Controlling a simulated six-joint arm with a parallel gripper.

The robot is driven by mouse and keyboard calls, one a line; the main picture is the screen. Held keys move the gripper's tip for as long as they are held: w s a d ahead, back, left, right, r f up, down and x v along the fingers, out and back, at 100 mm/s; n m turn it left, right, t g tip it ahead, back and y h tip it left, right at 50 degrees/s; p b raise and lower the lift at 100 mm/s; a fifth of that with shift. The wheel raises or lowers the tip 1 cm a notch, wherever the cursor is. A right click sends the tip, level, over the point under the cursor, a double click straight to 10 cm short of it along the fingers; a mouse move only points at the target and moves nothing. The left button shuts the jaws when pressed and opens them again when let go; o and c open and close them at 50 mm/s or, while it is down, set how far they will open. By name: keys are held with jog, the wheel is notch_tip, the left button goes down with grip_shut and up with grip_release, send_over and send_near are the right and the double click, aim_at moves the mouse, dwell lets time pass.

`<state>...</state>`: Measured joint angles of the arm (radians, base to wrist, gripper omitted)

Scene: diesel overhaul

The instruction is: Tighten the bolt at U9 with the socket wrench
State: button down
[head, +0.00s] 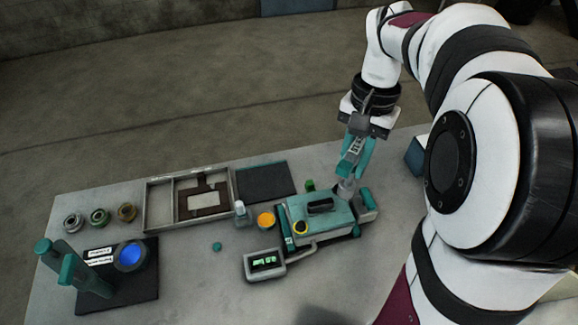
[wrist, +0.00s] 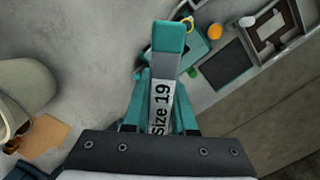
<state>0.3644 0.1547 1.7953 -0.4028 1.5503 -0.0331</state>
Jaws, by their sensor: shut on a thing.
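My gripper (head: 356,160) is shut on a socket wrench labelled "Size 19" (wrist: 160,105). In the wrist view the teal-ended wrench lies between the two teal fingers (wrist: 163,80). In the head view the wrench (head: 353,146) is partly hidden by the fingers, and a grey part below them (head: 346,187) is close to the right end of the teal engine unit (head: 322,214). Whether it touches the unit cannot be told. No mark U9 is readable, and the bolt cannot be made out.
A small meter with green digits (head: 265,262) stands in front of the unit. An orange-topped container (head: 266,220) and a white bottle (head: 240,211) stand left of it. A divided tray (head: 160,207), a dark mat (head: 265,181) and a teal-posted stand (head: 118,289) are farther left.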

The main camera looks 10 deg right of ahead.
jog(key=shift+a+m, duration=0.45)
jog(key=shift+m, duration=0.35)
jog(key=a+m+t, duration=0.2)
jog(key=a+m, duration=0.6)
jog(key=m, duration=0.8)
notch_tip(320, 180, down, 7)
jog(key=s+n+g+h, duration=0.1)
jog(key=n+g, duration=0.1)
jog(key=n, duration=3)
jog(key=shift+n+h, duration=0.3)
jog(key=shift+n, duration=0.1)
